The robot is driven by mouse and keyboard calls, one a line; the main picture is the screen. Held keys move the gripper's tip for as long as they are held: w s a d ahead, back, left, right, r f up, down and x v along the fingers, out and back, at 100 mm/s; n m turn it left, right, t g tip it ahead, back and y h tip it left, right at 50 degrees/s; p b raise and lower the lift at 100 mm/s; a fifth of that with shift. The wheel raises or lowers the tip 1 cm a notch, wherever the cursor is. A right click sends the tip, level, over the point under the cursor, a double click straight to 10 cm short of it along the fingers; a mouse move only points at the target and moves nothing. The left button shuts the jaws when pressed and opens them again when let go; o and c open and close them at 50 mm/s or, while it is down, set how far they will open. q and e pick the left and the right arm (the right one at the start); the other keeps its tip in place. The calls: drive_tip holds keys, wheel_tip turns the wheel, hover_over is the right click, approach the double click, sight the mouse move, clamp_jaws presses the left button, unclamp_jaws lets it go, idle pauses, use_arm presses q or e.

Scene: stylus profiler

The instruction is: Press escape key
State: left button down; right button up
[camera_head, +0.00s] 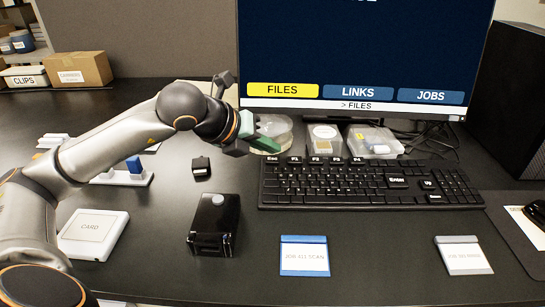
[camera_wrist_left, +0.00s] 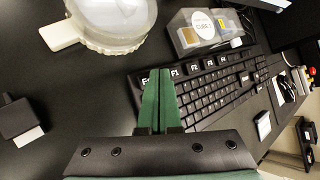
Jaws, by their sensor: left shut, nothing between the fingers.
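The black keyboard (camera_head: 330,190) lies on the desk below the monitor. Its Esc key (camera_head: 271,159) is at the top left corner, labelled in white. My left gripper (camera_head: 271,146) has green fingers and is shut and empty, with its tips just behind and above the Esc key in the head view. In the left wrist view the shut fingertips (camera_wrist_left: 158,74) overlap the Esc key (camera_wrist_left: 145,80) and hide most of its label. I cannot tell whether the tips touch it. My right gripper is not in view.
The monitor (camera_head: 360,50) shows FILES highlighted yellow, beside LINKS and JOBS. A round clear dish (camera_head: 276,126) and clear boxes (camera_head: 374,142) stand behind the keyboard. A black device (camera_head: 214,224) stands left of it. Desk in front is mostly clear around a blue-topped card (camera_head: 304,256).

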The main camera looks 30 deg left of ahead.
use_arm(q)
drive_tip(key=shift+r, duration=0.1)
wheel_tip(320, 180, up, 5)
drive_tip(key=p, duration=0.3)
drive_tip(key=shift+s+d+p, duration=0.1)
drive_tip(key=shift+s+p, duration=0.05)
drive_tip(key=shift+p, duration=0.15)
idle(0.6)
